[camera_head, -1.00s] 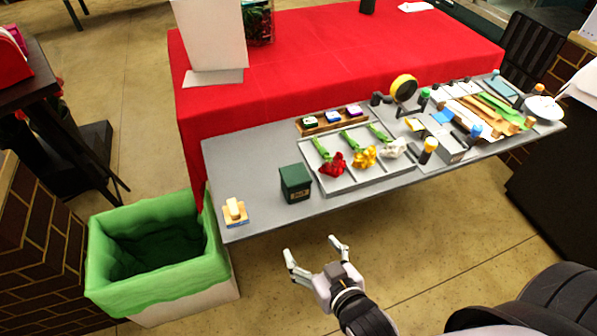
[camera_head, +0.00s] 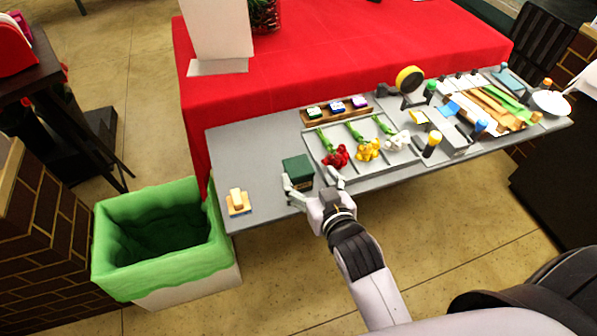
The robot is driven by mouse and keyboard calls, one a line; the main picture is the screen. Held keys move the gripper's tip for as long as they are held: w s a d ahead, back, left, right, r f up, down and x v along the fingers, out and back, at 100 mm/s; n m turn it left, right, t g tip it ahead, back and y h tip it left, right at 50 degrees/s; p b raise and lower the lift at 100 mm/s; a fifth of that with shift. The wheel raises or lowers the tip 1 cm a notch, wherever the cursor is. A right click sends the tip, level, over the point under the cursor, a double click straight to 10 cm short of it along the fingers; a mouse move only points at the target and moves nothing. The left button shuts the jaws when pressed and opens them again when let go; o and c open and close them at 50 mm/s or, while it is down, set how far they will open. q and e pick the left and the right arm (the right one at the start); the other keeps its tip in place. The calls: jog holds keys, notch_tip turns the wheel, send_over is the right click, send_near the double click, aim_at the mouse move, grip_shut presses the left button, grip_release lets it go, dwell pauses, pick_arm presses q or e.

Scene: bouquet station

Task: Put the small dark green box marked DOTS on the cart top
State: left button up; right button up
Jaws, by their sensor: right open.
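The small dark green box (camera_head: 298,169) stands on the grey cart top (camera_head: 250,160), left of the flower tray. Its marking is too small or too covered to read. My right gripper (camera_head: 312,184) is open at the near side of the box. Its left finger is beside the box's lower left front, and its right finger is to the right of the box near the tray's edge. I cannot tell whether the fingers touch the box. My left gripper is not in view.
A tray (camera_head: 400,166) with red, yellow and white flowers lies right of the box. A small yellow and blue item (camera_head: 238,202) sits at the cart's left end. A green-lined bin (camera_head: 110,275) stands below left. Tools and ribbons crowd the right side.

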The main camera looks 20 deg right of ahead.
aim_at(299, 167)
jog(key=x, duration=0.3)
jog(key=p+x, duration=0.1)
jog(key=x, duration=0.1)
jog(key=shift+w+a, duration=0.2)
jog(key=shift+a, duration=0.15)
jog(key=shift+w+f, duration=0.3)
jog(key=shift+w, duration=0.15)
jog(key=shift+c, duration=0.4)
jog(key=c, duration=1.3)
jog(key=shift+r, duration=0.1)
